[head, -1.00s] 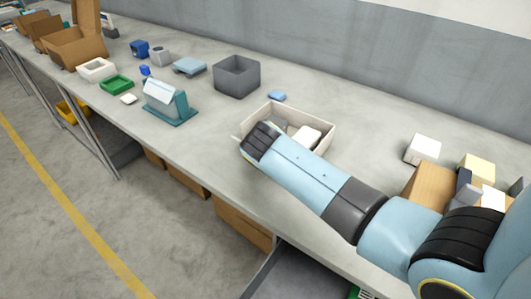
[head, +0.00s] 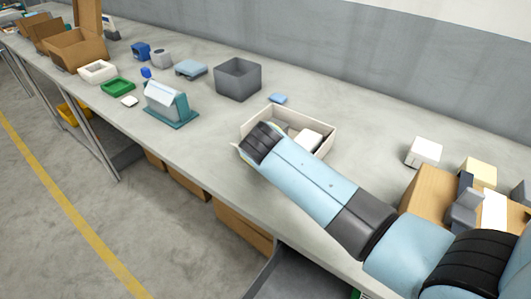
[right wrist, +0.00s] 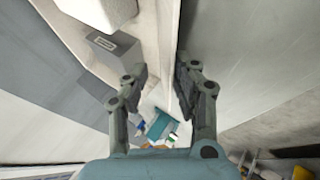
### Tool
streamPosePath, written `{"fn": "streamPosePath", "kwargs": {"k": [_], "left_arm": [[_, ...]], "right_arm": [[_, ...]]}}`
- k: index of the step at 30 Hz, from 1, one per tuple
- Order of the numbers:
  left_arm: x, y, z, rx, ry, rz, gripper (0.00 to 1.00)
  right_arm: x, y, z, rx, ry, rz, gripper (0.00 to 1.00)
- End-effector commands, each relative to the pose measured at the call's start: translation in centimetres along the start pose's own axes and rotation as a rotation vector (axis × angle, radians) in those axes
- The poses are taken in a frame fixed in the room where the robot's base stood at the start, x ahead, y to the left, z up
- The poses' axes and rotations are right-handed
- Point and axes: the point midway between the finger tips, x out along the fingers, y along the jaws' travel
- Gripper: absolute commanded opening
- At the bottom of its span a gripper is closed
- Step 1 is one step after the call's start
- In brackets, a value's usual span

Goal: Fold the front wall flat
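A cream open-topped box (head: 328,133) stands on the workbench, with a white block (head: 306,140) inside. My right arm reaches over its front side and hides most of the front wall in the head view. A pale flap edge (head: 242,154) juts out at the box's left front corner, beside the arm's end. In the right wrist view my right gripper (right wrist: 160,78) is open, its fingers apart. A long cream wall strip (right wrist: 171,40) runs toward the gap between the fingers; I cannot tell whether they touch it. My left gripper is not in view.
Behind the cream box are a grey bin (head: 238,80) and a small blue block (head: 278,98). A teal stand (head: 172,108) is to the left. A white block (head: 424,152) and a cardboard box (head: 425,192) are to the right. The bench's front edge runs below my arm.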

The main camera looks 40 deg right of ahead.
Motion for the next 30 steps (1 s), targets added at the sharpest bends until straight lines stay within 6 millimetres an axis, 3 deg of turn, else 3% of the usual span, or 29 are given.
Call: {"fn": "streamPosePath", "kwargs": {"k": [6, 13, 30], "left_arm": [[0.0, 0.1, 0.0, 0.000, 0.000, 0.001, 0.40], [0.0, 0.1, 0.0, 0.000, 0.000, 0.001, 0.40], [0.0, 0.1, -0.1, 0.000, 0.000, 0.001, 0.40]], "right_arm": [[-5.1, -0.1, 0.0, 0.003, 0.002, -0.001, 0.27], [-8.7, 0.0, 0.0, 0.002, 0.001, 0.000, 0.27], [-9.5, 0.0, 0.0, -0.001, -0.001, 0.000, 0.27]]}}
